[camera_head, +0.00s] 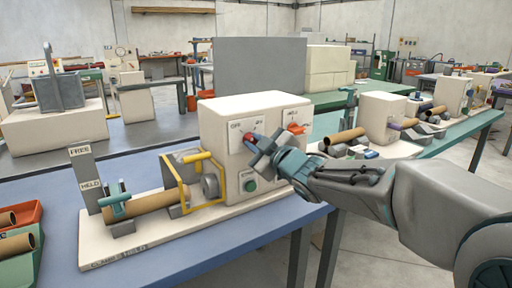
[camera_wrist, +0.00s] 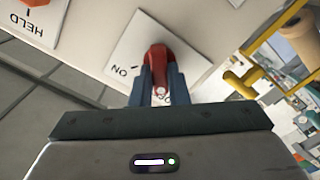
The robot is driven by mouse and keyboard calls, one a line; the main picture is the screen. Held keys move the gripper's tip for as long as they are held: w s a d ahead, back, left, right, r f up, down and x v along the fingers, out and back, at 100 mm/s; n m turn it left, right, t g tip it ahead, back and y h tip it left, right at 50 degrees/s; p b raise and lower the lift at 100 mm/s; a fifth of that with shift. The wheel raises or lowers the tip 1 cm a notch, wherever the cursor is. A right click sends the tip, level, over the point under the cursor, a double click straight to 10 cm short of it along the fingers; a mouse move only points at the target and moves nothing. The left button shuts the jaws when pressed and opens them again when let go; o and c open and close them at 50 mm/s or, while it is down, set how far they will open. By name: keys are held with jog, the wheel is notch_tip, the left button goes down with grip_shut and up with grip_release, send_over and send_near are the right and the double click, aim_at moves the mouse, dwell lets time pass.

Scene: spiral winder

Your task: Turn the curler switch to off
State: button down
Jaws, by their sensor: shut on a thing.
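The curler switch is a red knob (camera_head: 247,136) on a white plate (camera_head: 236,142) on the cream machine housing (camera_head: 215,165). The head view shows OFF at the plate's upper left and another label to its right. In the wrist view the red knob (camera_wrist: 160,55) stands between the two blue-grey fingers of my gripper (camera_wrist: 161,80). My gripper (camera_head: 257,146) is shut on it. The plate appears upside down there, with ON left of the knob. A second label behind the knob is partly hidden. The exact pointing of the knob is hard to tell.
A second plate with an orange-red knob (camera_head: 296,128) is right of the switch, marked HELD in the wrist view (camera_wrist: 35,28). A green button (camera_head: 250,186) sits below. A yellow guard (camera_head: 178,185) and a clamped cardboard tube (camera_head: 152,201) are at left.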

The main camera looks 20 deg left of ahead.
dwell(0.4)
jog(key=c, duration=1.4)
grip_release()
jog(key=p+v, duration=0.2)
jog(key=v, duration=1.1)
jog(key=shift+s+d, duration=0.25)
jog(key=shift+d, duration=0.1)
jog(key=d+r+m+h+p, duration=0.2)
jog(key=d+m+h+p, duration=0.95)
jog(key=d, duration=0.55)
jog(key=s+d+f+m+g+h+p, duration=0.1)
jog(key=s+d+m+g+p, duration=0.2)
jog(key=s, duration=0.5)
jog(key=s+d+m+g+h+p, duration=0.1)
jog(key=s+d+m+g+p, duration=0.2)
jog(key=s, duration=0.6)
jog(key=d+g+p, duration=0.1)
jog(key=g+p, duration=0.1)
jog(key=g, duration=0.1)
jog(key=shift+f+m, duration=0.35)
jog(key=shift+f, duration=0.05)
